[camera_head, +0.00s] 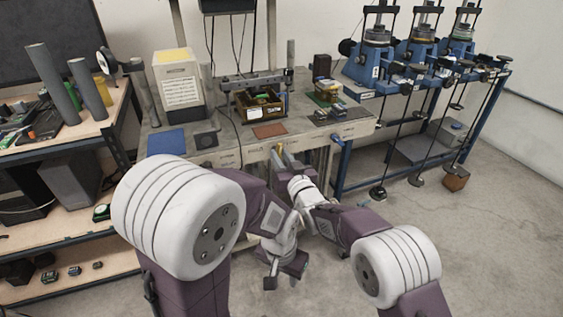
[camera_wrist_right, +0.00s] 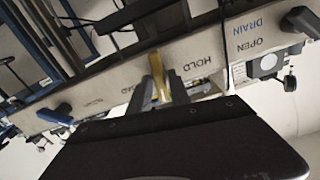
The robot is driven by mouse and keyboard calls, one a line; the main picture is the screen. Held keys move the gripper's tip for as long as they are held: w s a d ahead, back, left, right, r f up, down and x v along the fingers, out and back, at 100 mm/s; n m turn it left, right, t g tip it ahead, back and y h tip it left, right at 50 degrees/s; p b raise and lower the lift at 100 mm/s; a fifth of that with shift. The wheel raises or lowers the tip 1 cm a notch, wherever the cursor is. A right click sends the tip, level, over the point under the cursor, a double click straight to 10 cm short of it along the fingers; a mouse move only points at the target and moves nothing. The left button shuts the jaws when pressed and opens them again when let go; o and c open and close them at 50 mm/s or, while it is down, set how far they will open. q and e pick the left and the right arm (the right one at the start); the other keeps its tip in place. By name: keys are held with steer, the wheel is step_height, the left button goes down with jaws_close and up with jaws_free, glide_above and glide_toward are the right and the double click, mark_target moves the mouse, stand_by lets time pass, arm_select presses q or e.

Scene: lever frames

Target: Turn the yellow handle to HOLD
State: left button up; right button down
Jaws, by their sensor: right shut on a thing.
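The yellow handle (camera_wrist_right: 163,88) is on the front panel of the bench, between the fingers of my right gripper (camera_wrist_right: 165,78) in the right wrist view. It points toward the panel area just beside the printed word HOLD (camera_wrist_right: 200,58). In the head view my right gripper (camera_head: 291,162) is at the bench front, shut on the handle, which is mostly hidden there.
The panel also carries DRAIN and OPEN labels, a black-knobbed device (camera_wrist_right: 268,64) and a blue lever (camera_wrist_right: 55,113). The bench top (camera_head: 225,160) holds boxes and a blue mat (camera_head: 166,142). Blue-framed machines (camera_head: 400,70) stand right. Open floor (camera_head: 480,230) lies at the lower right.

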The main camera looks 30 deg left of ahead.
steer(key=n+b, duration=0.5)
steer(key=n, duration=0.5)
steer(key=shift+s+a, duration=0.1)
steer(key=shift+r+n+b, duration=0.1)
steer(key=shift+n+b, duration=0.2)
steer(key=shift+n, duration=0.1)
steer(key=c, duration=1.6)
jaws_free()
steer(key=shift+o, duration=1)
steer(key=shift+a, duration=0.1)
steer(key=shift+f, duration=0.2)
steer(key=v, duration=0.9)
